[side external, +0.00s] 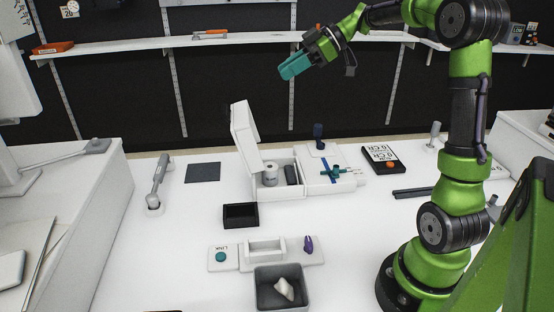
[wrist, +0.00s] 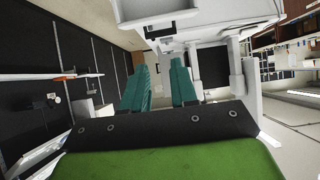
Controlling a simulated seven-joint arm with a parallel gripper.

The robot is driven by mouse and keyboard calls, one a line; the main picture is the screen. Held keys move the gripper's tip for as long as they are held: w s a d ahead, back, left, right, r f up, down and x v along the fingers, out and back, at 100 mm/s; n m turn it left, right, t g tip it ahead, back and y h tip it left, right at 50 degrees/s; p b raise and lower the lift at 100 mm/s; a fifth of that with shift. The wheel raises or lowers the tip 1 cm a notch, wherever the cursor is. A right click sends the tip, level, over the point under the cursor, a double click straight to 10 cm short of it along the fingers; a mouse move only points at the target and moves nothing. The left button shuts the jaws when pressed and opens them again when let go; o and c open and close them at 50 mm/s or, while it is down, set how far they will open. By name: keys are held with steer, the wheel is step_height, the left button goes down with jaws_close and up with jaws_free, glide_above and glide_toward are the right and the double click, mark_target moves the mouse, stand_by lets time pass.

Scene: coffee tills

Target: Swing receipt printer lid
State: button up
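The receipt printer (side external: 271,188) is a white box on the white counter, in the middle of the side external view. Its lid (side external: 244,131) stands up, open, at the printer's left end and tilts slightly. A pale paper roll (side external: 270,174) shows inside the open bay. My gripper (side external: 287,69) is high in the air, above and behind the printer, well apart from the lid. Its two teal fingers show in the wrist view (wrist: 160,80) with a clear gap and nothing between them. I cannot make out the printer surely in the wrist view.
A black box (side external: 240,216) stands in front of the printer. A grey bin (side external: 281,290) with a white lump is nearer. A card reader (side external: 382,158) lies to the right and a dark flat mat (side external: 203,172) to the left. A wall shelf (side external: 215,41) runs behind my gripper.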

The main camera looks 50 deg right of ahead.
mark_target(240, 113)
steer(key=shift+s+d+r, duration=0.3)
steer(key=shift+o, duration=1.3)
steer(key=shift+w+a+f, duration=0.1)
steer(key=x, duration=1.6)
steer(key=shift+a+f, duration=0.1)
steer(key=shift+c, duration=0.9)
jaws_close()
steer(key=shift+c, duration=0.4)
jaws_free()
